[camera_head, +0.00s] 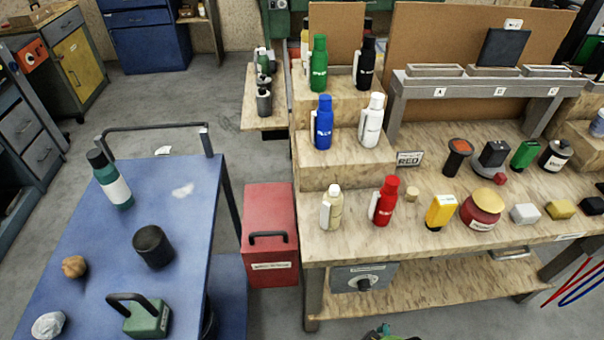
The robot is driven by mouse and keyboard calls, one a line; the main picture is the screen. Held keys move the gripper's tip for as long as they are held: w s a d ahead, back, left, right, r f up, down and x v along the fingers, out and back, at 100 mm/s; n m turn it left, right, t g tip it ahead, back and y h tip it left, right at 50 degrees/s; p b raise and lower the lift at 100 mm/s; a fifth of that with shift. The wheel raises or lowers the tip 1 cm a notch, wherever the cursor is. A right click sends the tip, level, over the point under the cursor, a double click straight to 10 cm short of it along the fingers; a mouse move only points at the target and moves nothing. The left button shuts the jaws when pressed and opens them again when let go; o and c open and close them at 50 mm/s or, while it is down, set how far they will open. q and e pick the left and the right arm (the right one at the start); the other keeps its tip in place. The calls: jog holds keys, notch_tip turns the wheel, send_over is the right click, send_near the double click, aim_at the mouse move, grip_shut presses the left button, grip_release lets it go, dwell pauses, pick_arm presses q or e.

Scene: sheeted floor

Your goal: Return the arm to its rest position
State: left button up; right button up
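Neither of my grippers shows in the head view, and no arm can be made out clearly. A small green and dark shape (379,334) is cut off at the bottom edge; I cannot tell what it is. The wooden workbench (330,245) stands at the right. On it are a red bottle (383,203), a cream bottle (332,209), a yellow item (440,212) and a red jar with a yellow lid (481,210). Blue (322,124), white (372,122), green (318,65) and black (364,65) bottles stand on the stepped blocks behind.
A blue cart (170,215) at the left holds a green bottle (114,183), a dark cylinder (153,246) and a green handled item (145,316). A red box (269,230) stands on the floor between cart and bench. Grey floor (205,100) is open behind the cart.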

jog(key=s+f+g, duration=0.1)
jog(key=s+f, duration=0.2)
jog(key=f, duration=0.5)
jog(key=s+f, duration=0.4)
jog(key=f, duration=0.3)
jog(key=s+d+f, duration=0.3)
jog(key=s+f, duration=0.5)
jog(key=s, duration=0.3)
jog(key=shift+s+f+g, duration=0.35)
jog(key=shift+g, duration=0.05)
